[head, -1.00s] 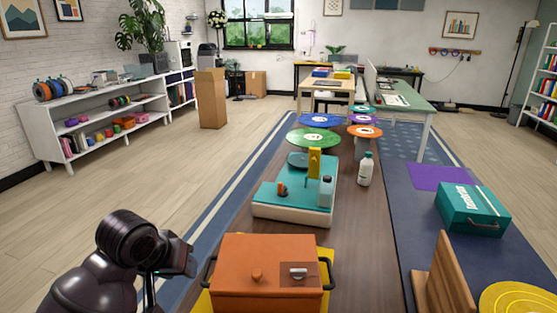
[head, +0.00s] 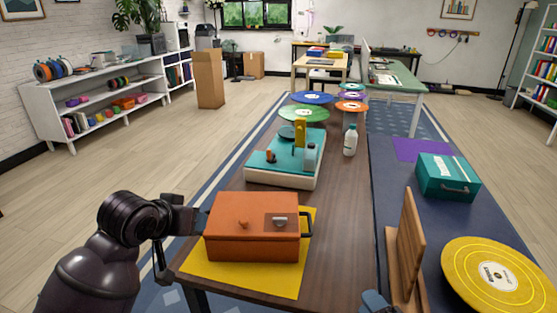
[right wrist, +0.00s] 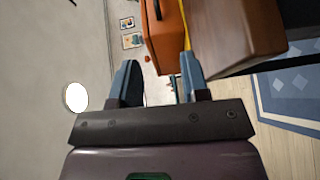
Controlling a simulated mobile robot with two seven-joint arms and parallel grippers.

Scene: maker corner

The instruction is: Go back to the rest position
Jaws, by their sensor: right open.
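My right gripper (head: 376,302) just shows as a blue-grey tip at the bottom edge of the head view, left of the wooden stand. In the right wrist view its two fingers (right wrist: 160,84) are apart with nothing held between them. An orange lidded box (head: 252,230) stands on a yellow mat (head: 205,276) at the near end of the brown table. The box also shows beyond the fingers in the right wrist view (right wrist: 165,40). My left arm comes in from the left, its dark wrist close to the box; its fingers cannot be made out.
A teal and white machine (head: 286,172) and a white bottle (head: 350,140) stand farther along the table (head: 345,215). The wooden stand (head: 406,250), a yellow disc (head: 500,274) and a teal case (head: 448,177) are on the right.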

